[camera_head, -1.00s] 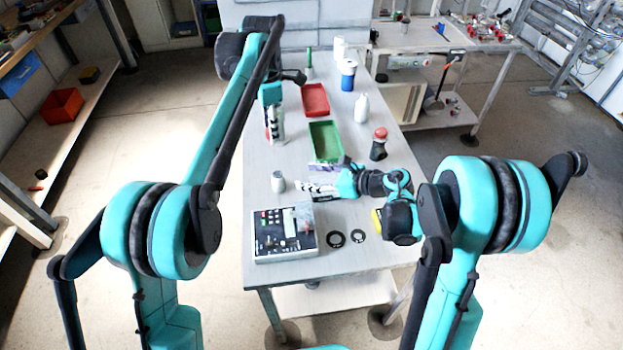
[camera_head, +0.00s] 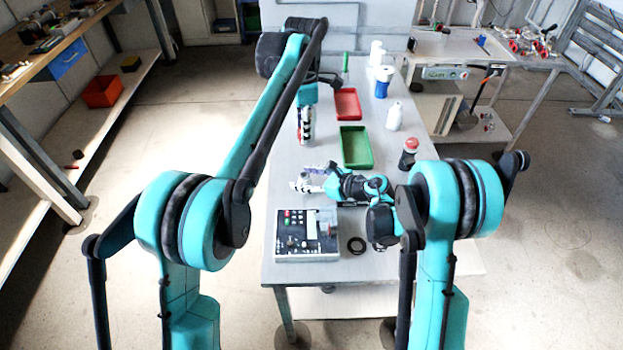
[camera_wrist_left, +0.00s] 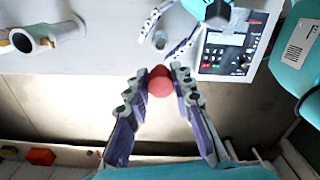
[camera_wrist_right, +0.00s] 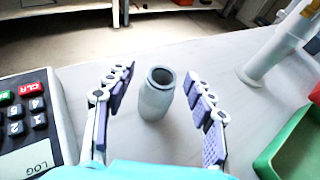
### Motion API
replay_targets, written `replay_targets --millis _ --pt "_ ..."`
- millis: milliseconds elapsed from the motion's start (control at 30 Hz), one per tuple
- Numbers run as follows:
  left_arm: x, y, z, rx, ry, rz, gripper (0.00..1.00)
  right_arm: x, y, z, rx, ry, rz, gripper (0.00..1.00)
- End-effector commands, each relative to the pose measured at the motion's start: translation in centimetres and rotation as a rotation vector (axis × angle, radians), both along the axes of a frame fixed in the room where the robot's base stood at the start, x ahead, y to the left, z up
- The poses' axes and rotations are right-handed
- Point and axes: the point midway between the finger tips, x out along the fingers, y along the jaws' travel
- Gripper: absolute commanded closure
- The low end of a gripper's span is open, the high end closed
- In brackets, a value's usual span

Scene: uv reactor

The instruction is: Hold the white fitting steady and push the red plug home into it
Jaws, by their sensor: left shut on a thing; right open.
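My left gripper (camera_wrist_left: 159,74) is shut on the red plug (camera_wrist_left: 160,82), whose round end faces the left wrist camera. In the head view my left gripper (camera_head: 306,136) hangs over the table's left side. The white fitting (camera_wrist_right: 157,94) is a small greyish-white upright cylinder with an open round top. It stands on the table between the fingers of my open right gripper (camera_wrist_right: 155,80), with gaps on both sides. The fitting (camera_wrist_left: 160,40) also shows in the left wrist view, beyond the plug and apart from it. In the head view my right gripper (camera_head: 308,180) largely hides it.
A keypad box (camera_head: 307,236) lies in front of the right gripper. A green tray (camera_head: 356,147) and a red tray (camera_head: 347,104) lie behind. A white pipe-like part (camera_wrist_right: 270,55) stands near the fitting. A white bottle (camera_head: 395,116) and a red-capped dark bottle (camera_head: 409,154) stand right.

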Motion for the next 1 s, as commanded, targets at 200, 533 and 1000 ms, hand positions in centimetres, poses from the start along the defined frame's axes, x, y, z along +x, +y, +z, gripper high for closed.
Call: replay_targets --millis 200,533,1000 --pt "0.0 0.0 0.0 0.000 0.000 0.000 0.88 0.0 0.0 0.0 0.000 0.000 0.000 0.46" --pt "0.0 0.0 -0.2 0.000 0.000 0.005 0.88 0.0 0.0 0.0 0.000 0.000 0.000 0.95" --pt "0.1 -0.3 -5.8 0.000 0.000 0.175 0.88 0.0 0.0 0.0 0.000 0.000 0.000 0.95"
